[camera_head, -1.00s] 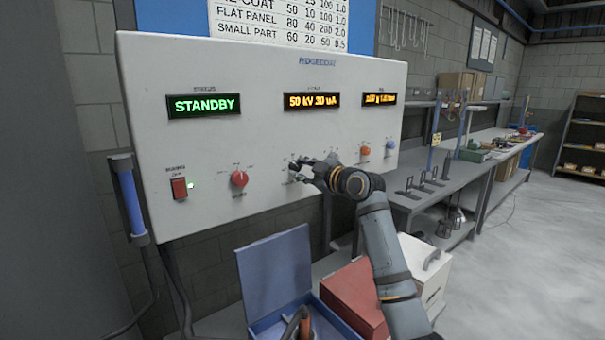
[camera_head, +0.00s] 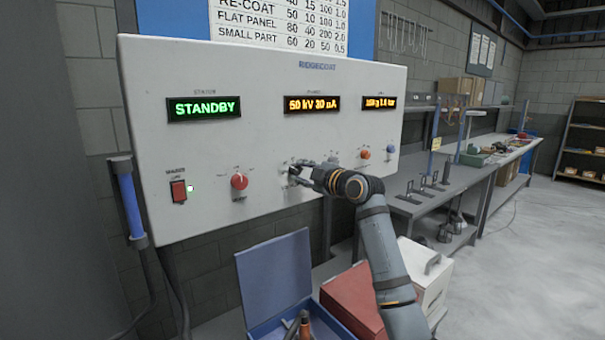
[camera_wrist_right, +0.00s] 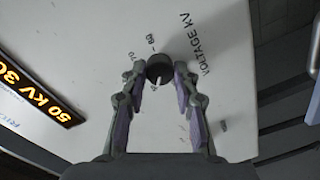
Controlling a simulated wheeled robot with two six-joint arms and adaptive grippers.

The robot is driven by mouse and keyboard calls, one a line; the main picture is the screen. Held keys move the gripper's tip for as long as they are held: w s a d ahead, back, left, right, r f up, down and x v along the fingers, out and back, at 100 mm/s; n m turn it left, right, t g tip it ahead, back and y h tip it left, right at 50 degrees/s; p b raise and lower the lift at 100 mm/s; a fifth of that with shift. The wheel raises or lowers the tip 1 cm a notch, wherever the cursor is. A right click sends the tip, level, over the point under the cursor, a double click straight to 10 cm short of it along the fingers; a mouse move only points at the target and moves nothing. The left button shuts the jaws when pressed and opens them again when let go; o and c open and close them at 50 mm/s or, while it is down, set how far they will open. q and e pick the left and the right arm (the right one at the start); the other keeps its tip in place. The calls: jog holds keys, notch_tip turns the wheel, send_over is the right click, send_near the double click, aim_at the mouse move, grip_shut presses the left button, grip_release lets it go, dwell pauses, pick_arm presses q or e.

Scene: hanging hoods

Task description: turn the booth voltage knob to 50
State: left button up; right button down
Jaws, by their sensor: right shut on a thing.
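The voltage knob (camera_wrist_right: 159,70) is a dark round knob on the white control panel (camera_head: 260,140), beside the printed label VOLTAGE KV in the right wrist view. The fingers of my right gripper (camera_wrist_right: 160,80) lie on either side of it and are shut on it. In the head view my right gripper (camera_head: 300,173) reaches the panel's lower middle and largely hides the knob. The orange display (camera_head: 312,104) appears to read 50 kV 30 uA. The green status display (camera_head: 204,108) reads STANDBY. My left gripper is not in view.
A red knob (camera_head: 239,181) and a red switch (camera_head: 178,190) sit left on the panel. Orange (camera_head: 365,153) and blue (camera_head: 390,148) knobs sit to the right. An open blue toolbox (camera_head: 273,275) and a red box (camera_head: 352,298) stand below.

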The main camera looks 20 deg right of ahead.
jog(key=c, duration=1)
grip_release()
jog(key=f+v, duration=0.1)
jog(key=v, duration=1.1)
jog(key=shift+r, duration=0.4)
